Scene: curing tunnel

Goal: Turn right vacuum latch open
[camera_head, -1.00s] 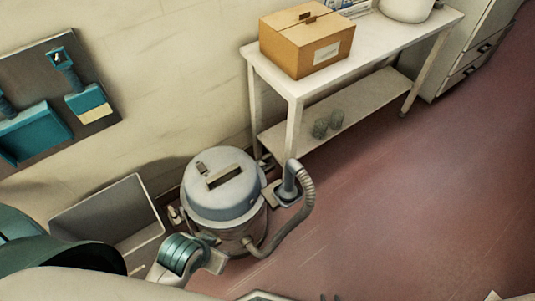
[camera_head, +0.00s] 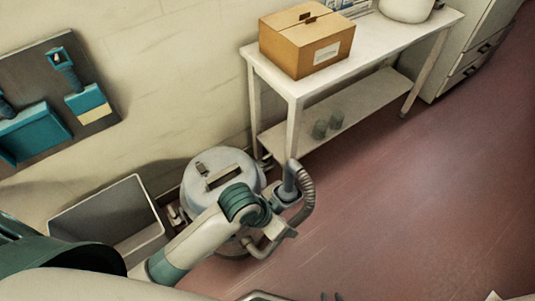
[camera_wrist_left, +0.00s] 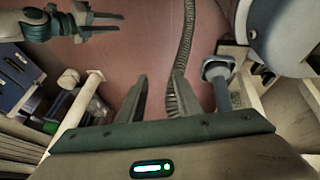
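The vacuum (camera_head: 207,170), a round canister with a grey-blue lid, stands on the floor beside the table. In the left wrist view its rounded body (camera_wrist_left: 285,38) fills the upper right, with a small dark fitting (camera_wrist_left: 262,73) on its lower side; I cannot tell whether this is the right latch. My left arm covers the vacuum's front and right side in the head view. My left gripper (camera_wrist_left: 159,76) is open and empty, left of the vacuum in its wrist view. My right gripper (camera_wrist_left: 118,22) is open and empty; only its fingertips (camera_head: 331,297) show at the head view's bottom edge.
The ribbed hose (camera_head: 306,190) curves at the vacuum's right, and also shows beyond my left fingers (camera_wrist_left: 186,45). A grey bin (camera_head: 100,212) stands left of the vacuum. A white table (camera_head: 394,48) with a cardboard box (camera_head: 303,45) stands behind. Floor at right is clear.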

